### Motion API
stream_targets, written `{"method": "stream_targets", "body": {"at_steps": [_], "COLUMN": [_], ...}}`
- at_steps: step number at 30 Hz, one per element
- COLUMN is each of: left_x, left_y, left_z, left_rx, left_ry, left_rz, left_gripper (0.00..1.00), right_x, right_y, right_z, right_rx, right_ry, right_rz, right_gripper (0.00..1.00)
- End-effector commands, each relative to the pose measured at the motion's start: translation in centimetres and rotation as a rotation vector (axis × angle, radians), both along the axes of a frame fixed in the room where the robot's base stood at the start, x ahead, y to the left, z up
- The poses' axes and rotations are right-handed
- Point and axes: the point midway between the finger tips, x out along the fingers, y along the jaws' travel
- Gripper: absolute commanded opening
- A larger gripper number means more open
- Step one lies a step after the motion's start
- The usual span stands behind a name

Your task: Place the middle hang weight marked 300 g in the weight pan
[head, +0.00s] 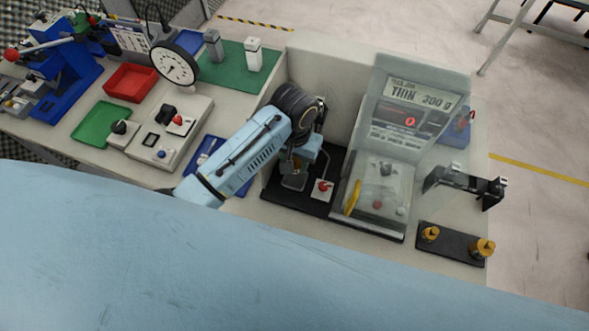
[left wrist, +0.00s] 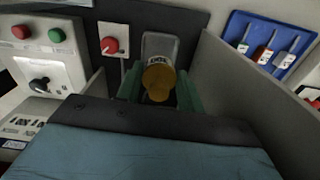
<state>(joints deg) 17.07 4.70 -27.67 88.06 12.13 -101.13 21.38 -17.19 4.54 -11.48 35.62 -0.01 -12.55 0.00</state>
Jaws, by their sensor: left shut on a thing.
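My left gripper (head: 298,164) is low over the black base at the middle of the bench in the head view, with its fingers largely hidden by my wrist. In the left wrist view the green fingertips (left wrist: 159,90) are shut on a brass hang weight (left wrist: 158,78) with a dark, partly readable marking. The grey square weight pan (head: 293,182) is below it in the head view; it also shows just behind the weight in the wrist view (left wrist: 160,45). I cannot tell whether the weight touches the pan. My right gripper is not in view.
A clear-shielded balance (head: 385,190) stands right of the pan. A black rack (head: 455,242) holds two brass weights with a gap between them. A red-knobbed switch (head: 323,188) is close beside the pan. A grey partition (left wrist: 238,85) rises close to the gripper in the wrist view.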

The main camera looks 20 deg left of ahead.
Motion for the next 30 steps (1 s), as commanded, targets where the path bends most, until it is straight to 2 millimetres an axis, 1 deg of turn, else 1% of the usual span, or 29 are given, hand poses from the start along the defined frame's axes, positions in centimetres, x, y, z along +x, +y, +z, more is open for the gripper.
{"method": "stream_targets", "body": {"at_steps": [1,7,12,15,27,28,30], "left_x": [0.0,0.1,0.1,0.1,0.1,0.0,0.1], "left_y": [0.0,0.0,0.0,0.0,0.0,0.0,0.0], "left_z": [-0.8,-2.4,-4.7,-5.5,-6.1,-6.2,-6.1], "left_rx": [0.001,0.000,0.000,0.000,0.000,0.000,0.000], "left_ry": [0.001,-0.001,0.000,-0.002,-0.003,-0.002,-0.002], "left_rz": [0.000,0.000,0.001,0.001,0.001,0.001,0.001], "left_gripper": [0.06,0.06,0.06,0.06,0.06,0.39,0.48], "right_x": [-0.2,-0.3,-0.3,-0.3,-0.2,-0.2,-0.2], "right_y": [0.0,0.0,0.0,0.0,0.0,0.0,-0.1], "right_z": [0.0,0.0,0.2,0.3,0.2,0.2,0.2], "right_rx": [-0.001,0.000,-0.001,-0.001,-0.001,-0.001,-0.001], "right_ry": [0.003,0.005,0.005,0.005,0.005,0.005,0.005], "right_rz": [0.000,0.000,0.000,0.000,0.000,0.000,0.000], "right_gripper": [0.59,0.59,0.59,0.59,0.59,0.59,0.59]}}
